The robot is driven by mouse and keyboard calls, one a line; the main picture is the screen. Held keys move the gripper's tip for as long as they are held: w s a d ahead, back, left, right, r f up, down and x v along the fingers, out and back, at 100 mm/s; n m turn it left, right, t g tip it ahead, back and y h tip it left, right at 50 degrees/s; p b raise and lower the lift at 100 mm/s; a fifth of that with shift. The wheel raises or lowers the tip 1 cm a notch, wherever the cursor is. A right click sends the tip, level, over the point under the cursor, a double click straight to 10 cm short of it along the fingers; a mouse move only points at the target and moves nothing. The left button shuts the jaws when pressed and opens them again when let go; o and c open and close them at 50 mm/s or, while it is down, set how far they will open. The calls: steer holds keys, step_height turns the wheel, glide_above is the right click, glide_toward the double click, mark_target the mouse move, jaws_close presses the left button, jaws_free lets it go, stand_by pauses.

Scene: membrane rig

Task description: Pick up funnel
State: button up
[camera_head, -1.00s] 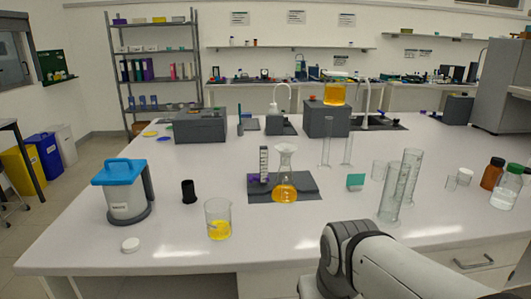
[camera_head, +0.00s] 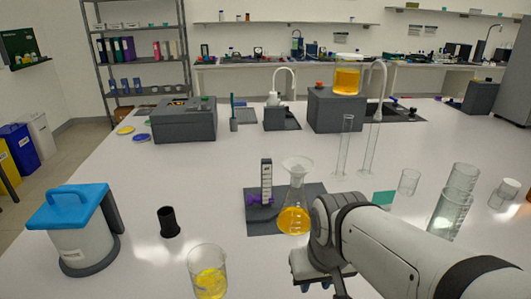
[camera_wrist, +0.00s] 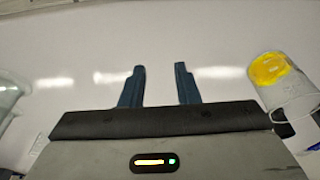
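The funnel (camera_head: 297,166) is clear and sits in the mouth of a conical flask (camera_head: 294,218) holding orange liquid. The flask stands on a dark mat (camera_head: 262,226) on the white bench. In the head view my arm reaches in from the lower right, and my gripper, low in front of the mat, shows only in part. In the wrist view my gripper (camera_wrist: 159,85) has two dark fingers standing apart with nothing between them, over bare white surface. The funnel does not show in the wrist view.
A beaker with yellow contents (camera_head: 208,272) stands front left of the mat; a similar one is at right in the wrist view (camera_wrist: 285,85). A purple-based stand (camera_head: 266,180) is beside the flask. Glass cylinders (camera_head: 450,213) stand right. A blue-lidded container (camera_head: 78,235) is left.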

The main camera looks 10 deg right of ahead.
steer(key=shift+w+d, duration=0.1)
steer(key=shift+r, duration=0.1)
steer(key=g+y+p, duration=0.3)
steer(key=y+p, duration=0.4)
steer(key=p, duration=0.1)
glide_toward(311, 163)
steer(key=s+a+f, duration=0.1)
steer(key=a+f, duration=0.1)
steer(key=shift+w+d+p+x, duration=0.15)
steer(key=shift+p+x, duration=0.15)
steer(key=shift+x, duration=0.9)
steer(key=shift+w+p+x, duration=0.15)
steer(key=shift+p+x, duration=0.2)
steer(key=shift+x, duration=0.85)
steer(key=shift+w+d+p+x, duration=0.15)
steer(key=shift+p+x, duration=0.15)
steer(key=shift+x, duration=0.95)
steer(key=shift+f, duration=0.15)
jaws_close()
